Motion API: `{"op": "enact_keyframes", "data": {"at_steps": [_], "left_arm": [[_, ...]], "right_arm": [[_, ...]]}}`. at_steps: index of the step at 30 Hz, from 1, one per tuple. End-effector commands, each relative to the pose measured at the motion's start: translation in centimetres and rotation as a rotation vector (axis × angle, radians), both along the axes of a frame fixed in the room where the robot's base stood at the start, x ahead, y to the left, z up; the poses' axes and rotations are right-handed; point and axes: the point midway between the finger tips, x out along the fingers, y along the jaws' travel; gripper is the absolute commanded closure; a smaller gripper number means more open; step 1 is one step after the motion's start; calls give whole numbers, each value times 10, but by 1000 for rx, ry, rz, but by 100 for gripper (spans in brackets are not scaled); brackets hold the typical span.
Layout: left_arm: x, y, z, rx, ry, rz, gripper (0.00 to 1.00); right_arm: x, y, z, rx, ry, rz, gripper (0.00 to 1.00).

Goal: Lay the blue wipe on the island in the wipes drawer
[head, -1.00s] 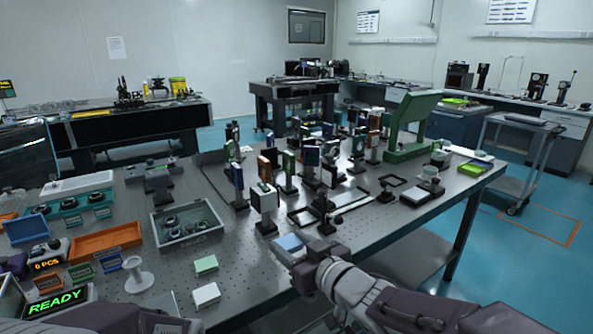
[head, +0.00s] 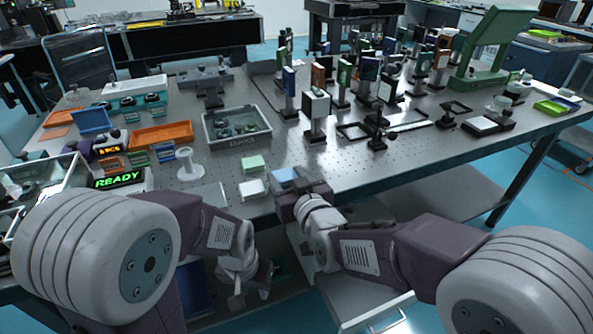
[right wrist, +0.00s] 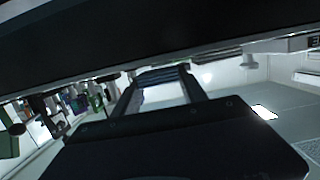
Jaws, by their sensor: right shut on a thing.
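The blue wipe (head: 285,174) shows as a pale blue folded square at the tips of my right gripper (head: 290,188), at the table's near edge in the head view. My right gripper is shut on it. In the right wrist view the two fingers (right wrist: 165,85) reach toward a dark, striped thing, and the wipe is hard to make out there. My left gripper (head: 238,288) hangs low in front of the table; its jaws are too small to read. A pale panel (head: 372,306), perhaps a drawer front, shows below the table; I cannot tell whether it is the wipes drawer.
On the island table (head: 340,165), a white block (head: 254,187) and a green block (head: 254,163) lie left of the wipe. A white spool (head: 187,165), a grey tray (head: 237,125) and an orange tray (head: 163,134) stand farther left. Optics mounts crowd the back.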

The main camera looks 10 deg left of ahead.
Motion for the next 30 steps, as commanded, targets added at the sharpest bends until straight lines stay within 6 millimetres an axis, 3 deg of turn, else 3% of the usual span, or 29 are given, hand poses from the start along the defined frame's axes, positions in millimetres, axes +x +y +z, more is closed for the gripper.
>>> {"op": "enact_keyframes", "data": {"at_steps": [3, 18, 19, 21, 30], "left_arm": [[0, 0, -5, 0, 0, 0, 64], [0, 0, -10, 0, 0, 0, 64], [0, 0, -10, 0, 0, 0, 64], [0, 0, -9, 0, 0, 0, 64], [0, 0, -8, 0, 0, 0, 64]], "right_arm": [[0, 0, -9, -1, 0, 0, 87], [0, -1, -16, 1, 1, 0, 87], [0, -1, -15, 1, 1, 0, 47], [0, -1, -14, 1, 1, 0, 28], [0, -1, -14, 1, 1, 0, 28]]}}
